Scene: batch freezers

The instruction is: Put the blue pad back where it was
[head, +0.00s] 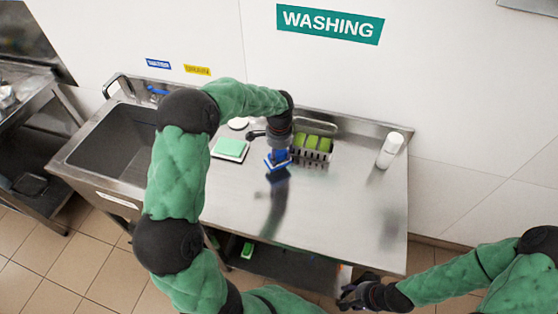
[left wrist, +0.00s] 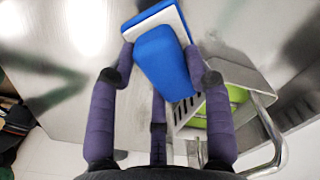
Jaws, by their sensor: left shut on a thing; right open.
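The blue pad (head: 271,164) is blue with a white layer. My left gripper (head: 279,152) is shut on it and holds it over the steel counter (head: 330,205), just left of a slotted metal caddy (head: 322,157). In the left wrist view the blue pad (left wrist: 165,65) sits between the purple fingers, tilted, with the caddy (left wrist: 245,75) close on its right. Green pads (head: 312,142) stand in the caddy. I cannot tell whether the blue pad touches the counter. My right gripper (head: 355,293) is open and empty, in front of the counter at lower right.
A light green pad on a white tray (head: 217,156) lies left of the blue pad, with a white round item (head: 238,123) behind. A white bottle (head: 389,151) stands at the right. A sink (head: 110,145) is at the left. The counter's front right is clear.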

